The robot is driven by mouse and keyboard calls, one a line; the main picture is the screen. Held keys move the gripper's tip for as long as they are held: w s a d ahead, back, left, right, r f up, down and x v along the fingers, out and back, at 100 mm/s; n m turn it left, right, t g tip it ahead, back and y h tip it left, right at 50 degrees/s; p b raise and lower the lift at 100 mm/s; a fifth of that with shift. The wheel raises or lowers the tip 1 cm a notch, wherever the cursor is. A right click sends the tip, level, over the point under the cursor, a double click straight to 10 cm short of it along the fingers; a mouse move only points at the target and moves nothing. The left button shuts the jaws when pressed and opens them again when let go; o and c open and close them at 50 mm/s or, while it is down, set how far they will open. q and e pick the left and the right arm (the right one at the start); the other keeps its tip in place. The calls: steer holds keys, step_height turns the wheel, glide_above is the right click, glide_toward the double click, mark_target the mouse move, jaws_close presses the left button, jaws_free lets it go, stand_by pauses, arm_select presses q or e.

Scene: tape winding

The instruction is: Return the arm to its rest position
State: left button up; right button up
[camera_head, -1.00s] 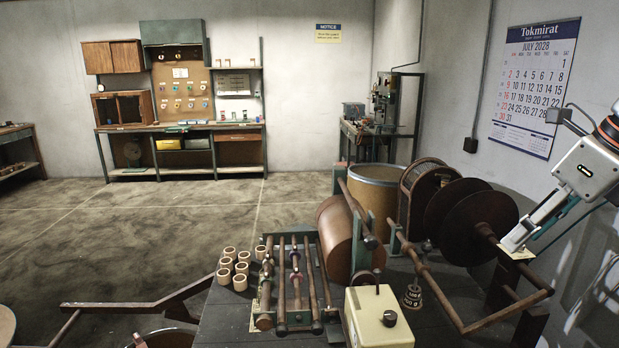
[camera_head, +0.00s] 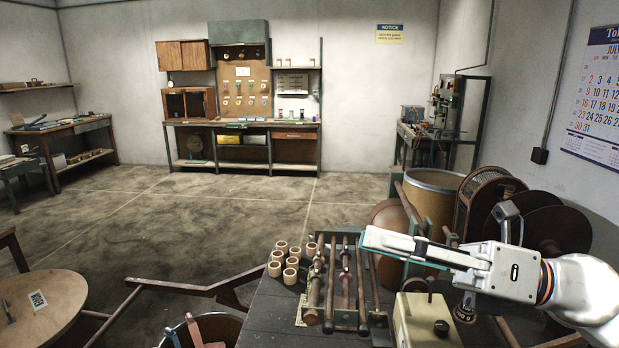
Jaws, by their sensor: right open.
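My right gripper (camera_head: 368,241) reaches in from the right on its white arm. It points left and is held above the workbench, over the tape winding machine (camera_head: 345,280) with its rods and rollers. Its fingers are seen nearly side-on, and no object shows in them. The gripper covers part of the machine and the round drum behind it. My left gripper is not in view.
Several wooden rings (camera_head: 285,262) stand at the machine's left. A cream box with a black knob (camera_head: 425,320) lies below my right arm. Large dark discs (camera_head: 555,230) and a wooden barrel (camera_head: 435,200) stand behind. The floor (camera_head: 160,225) at left is largely open.

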steer(key=w+d+f+m+t+h, duration=0.1)
steer(key=w+d+m+t+h, duration=0.4)
steer(key=m+t, duration=0.5)
steer(key=w+d+f+m+t+h, duration=0.1)
steer(key=w+d+m+t+h, duration=0.25)
steer(key=d+m+t, duration=0.55)
steer(key=s+d+f+m+g+h, duration=0.1)
steer(key=d+f+m+g+h, duration=0.35)
steer(key=f+m+h, duration=0.55)
steer(key=s+d+f+m+g+h, duration=0.2)
steer(key=d+f+m+g+h, duration=0.3)
steer(key=f, duration=0.9)
steer(key=s+d+f+m+g, duration=0.3)
steer(key=s+f+g, duration=0.4)
steer(key=s+f, duration=0.9)
steer(key=a+f+m+t+y+b, duration=0.1)
steer(key=a+f+y+b, duration=0.2)
steer(key=a+f, duration=0.5)
steer(key=w+a+f+m+t+y+b, duration=0.1)
steer(key=a+f+b, duration=0.4)
steer(key=f, duration=1.1)
steer(key=a+t+y, duration=0.1)
steer(key=a+y, duration=0.1)
steer(key=a, duration=0.1)
steer(key=shift+f+m+y+b, duration=0.3)
steer(key=shift+f+y+b, duration=0.05)
steer(key=shift+b, duration=0.05)
